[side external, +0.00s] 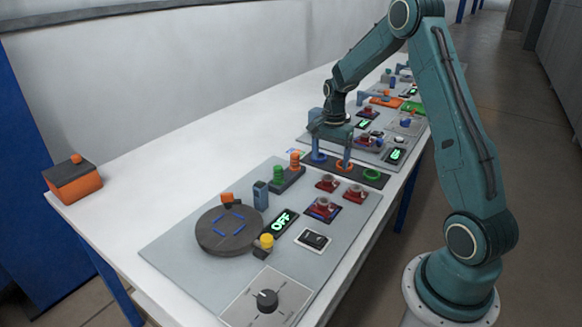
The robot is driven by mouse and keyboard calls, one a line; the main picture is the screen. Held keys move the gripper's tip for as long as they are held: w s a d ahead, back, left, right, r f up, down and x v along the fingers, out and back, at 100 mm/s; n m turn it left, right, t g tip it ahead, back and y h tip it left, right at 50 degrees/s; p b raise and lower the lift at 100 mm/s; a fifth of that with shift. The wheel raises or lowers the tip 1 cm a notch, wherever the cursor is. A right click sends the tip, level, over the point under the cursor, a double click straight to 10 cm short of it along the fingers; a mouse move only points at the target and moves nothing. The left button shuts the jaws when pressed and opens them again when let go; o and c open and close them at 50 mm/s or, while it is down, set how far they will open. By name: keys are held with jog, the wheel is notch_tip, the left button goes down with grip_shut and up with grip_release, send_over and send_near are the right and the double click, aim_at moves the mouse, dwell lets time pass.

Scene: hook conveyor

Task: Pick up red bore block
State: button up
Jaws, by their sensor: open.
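Several small red blocks with round grey tops, which look like the bore blocks, are on the near grey panel in the side external view. One red block (328,182) is at the back, another red block (357,192) is to its right, and a third red block (322,208) sits on a dark square pad in front. I cannot tell from the picture which one the task names. My gripper (332,150) hangs open above the dark strip behind these blocks, apart from them. Its fingertips are small and hard to separate from the coloured posts below.
The dark strip (331,169) carries blue, orange and green rings. A dark turntable (232,230), a lit OFF sign (283,222) and a knob (267,300) are on the near panel. An orange-and-black box (74,184) stands at the left table end. White table is clear behind the panels.

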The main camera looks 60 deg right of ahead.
aim_at(328, 177)
jog(key=shift+f, duration=1.4)
jog(key=shift+w+f, duration=0.1)
jog(key=shift+f, duration=2.5)
jog(key=c, duration=1.3)
